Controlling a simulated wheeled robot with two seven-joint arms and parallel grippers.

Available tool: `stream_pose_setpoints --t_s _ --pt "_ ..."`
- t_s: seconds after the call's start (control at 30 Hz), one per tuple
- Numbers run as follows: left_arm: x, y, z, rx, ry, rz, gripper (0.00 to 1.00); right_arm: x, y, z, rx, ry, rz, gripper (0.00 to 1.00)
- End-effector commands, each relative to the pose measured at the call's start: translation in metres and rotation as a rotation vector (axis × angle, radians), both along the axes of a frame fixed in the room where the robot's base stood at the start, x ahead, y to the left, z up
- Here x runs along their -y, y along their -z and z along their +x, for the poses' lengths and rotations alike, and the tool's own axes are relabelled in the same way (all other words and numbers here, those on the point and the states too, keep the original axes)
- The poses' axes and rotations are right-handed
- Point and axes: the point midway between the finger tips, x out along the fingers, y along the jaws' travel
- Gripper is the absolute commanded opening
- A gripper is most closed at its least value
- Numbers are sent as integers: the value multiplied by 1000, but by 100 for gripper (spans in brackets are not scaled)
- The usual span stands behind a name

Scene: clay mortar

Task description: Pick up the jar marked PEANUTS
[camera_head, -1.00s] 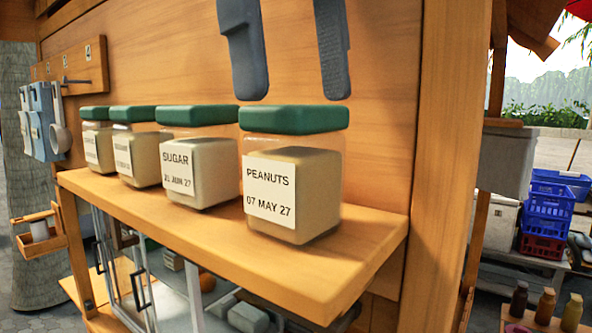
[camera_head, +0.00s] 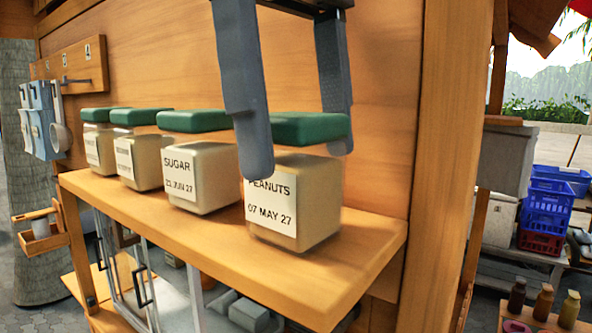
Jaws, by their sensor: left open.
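The jar marked PEANUTS (camera_head: 312,205) stands upright at the right end of the wooden shelf (camera_head: 180,215). It has a green lid, clear walls, pale contents and a label reading 07 MAY 27. My left gripper (camera_head: 297,163) reaches down from above and is open. One finger is in front of the jar's left edge and hides part of its lid and the label's top corner. The other finger is at the lid's right side. I cannot tell whether either finger touches the jar. My right gripper is not in view.
The SUGAR jar (camera_head: 200,175) stands close on the left, with two more green-lidded jars (camera_head: 138,160) (camera_head: 98,150) beyond it. A wooden wall (camera_head: 385,100) is behind the shelf and a post (camera_head: 445,160) rises to the right. Bare shelf lies right of the PEANUTS jar.

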Motion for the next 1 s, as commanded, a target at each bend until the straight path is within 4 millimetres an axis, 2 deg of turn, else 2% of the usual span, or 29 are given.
stream_pose_setpoints --t_s 0.23,0.5,1.0 --pt "-3 18 -4 -2 0 2 72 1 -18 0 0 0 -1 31" --pt "0 41 -5 1 -1 -1 72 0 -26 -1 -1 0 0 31" --pt "0 43 -5 1 -1 -1 72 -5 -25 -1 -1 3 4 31"
